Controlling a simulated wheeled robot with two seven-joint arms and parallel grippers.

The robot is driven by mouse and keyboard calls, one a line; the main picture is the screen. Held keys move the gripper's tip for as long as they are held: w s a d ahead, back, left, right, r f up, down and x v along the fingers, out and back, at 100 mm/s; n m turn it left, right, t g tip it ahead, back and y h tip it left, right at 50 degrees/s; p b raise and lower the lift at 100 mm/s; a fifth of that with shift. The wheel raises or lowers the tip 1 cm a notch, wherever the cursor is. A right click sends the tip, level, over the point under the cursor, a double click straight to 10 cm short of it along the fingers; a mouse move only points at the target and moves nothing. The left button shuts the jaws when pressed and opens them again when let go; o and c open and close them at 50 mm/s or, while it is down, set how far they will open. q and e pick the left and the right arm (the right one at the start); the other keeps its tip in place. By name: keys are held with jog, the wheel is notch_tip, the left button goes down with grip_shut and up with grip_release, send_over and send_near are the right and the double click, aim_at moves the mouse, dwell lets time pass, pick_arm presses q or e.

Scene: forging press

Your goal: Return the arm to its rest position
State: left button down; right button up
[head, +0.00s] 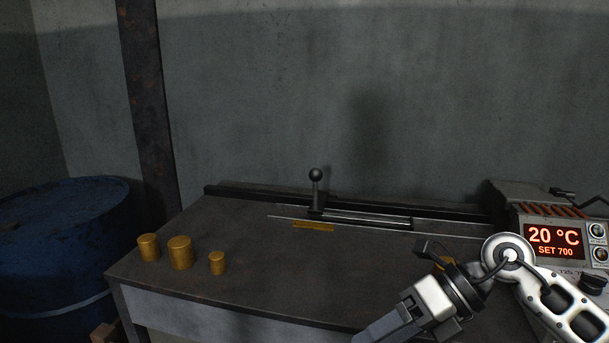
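My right arm comes in from the lower right and bends at a round white joint in front of the control box. My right gripper (388,324) points down and left at the bottom edge of the head view. Its tips run toward the frame edge, so I cannot see whether it is open or shut or holds anything. It is in front of the workbench's (250,290) front edge. My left gripper is not in view.
Several brass cylinders, including a larger one (180,253), stand at the bench's left end. A ball-topped lever (316,190) stands on a rail at the back. A control box (556,238) reading 20 °C, SET 700 is at right. A blue barrel (60,240) stands left.

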jog(key=s+a+r+m+t+y, duration=0.1)
jog(key=s+a+r+m+y, duration=0.25)
jog(key=a+y, duration=0.45)
jog(key=w+d+f+m+t+h, duration=0.1)
jog(key=d+f+m+t+h, duration=0.25)
jog(key=m+t, duration=0.45)
jog(key=w+d+f+m+t+h, duration=0.1)
jog(key=d+f+m+t+h, duration=0.25)
jog(key=m, duration=0.75)
jog(key=d+f+m+t+h, duration=0.2)
jog(key=f+m+t+h, duration=0.3)
jog(key=m, duration=0.5)
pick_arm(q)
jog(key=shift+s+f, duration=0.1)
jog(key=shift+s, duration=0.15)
pick_arm(e)
jog(key=s+d+f+m+g+h, duration=0.2)
jog(key=s+f+m+g, duration=0.4)
jog(key=s+f, duration=0.5)
notch_tip(320, 180, down, 4)
jog(key=shift+d+f+m+h, duration=0.1)
jog(key=shift+d+m+h, duration=0.05)
jog(key=shift+m+h, duration=0.4)
